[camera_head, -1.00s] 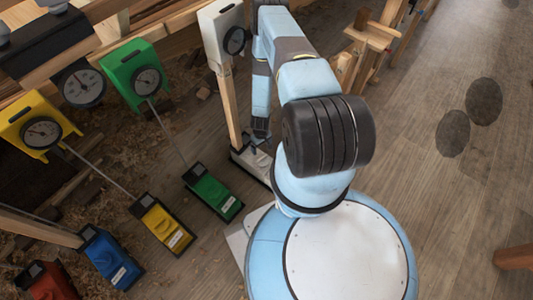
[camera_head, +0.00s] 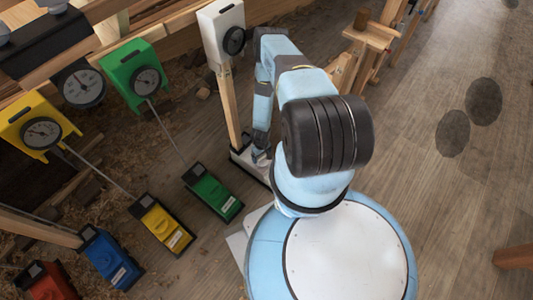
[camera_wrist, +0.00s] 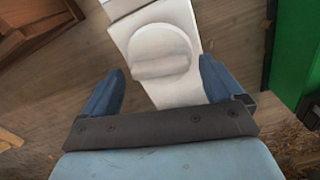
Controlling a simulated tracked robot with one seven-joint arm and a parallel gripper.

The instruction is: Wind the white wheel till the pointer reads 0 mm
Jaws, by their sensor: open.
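The white wheel (camera_wrist: 160,45) is a round white knob with a raised bar across it, on a white block (camera_wrist: 188,95) in the wrist view. My gripper (camera_wrist: 162,68) is open, with one blue finger on each side of the wheel's lower part. Gaps show between the fingers and the wheel, and nothing is held. In the head view my gripper (camera_head: 261,155) is low by the white base (camera_head: 240,160), and hides the wheel there. A wooden post rises to a white box (camera_head: 213,20) with a dark dial (camera_head: 234,41). Its pointer is too small to read.
Green (camera_head: 210,192), yellow (camera_head: 164,226), blue (camera_head: 110,258) and red (camera_head: 48,282) base units stand to the left. Green (camera_head: 122,62) and yellow (camera_head: 24,112) dial boxes stand behind. A green panel (camera_wrist: 293,50) is close on the right in the wrist view. Floor to the right is open.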

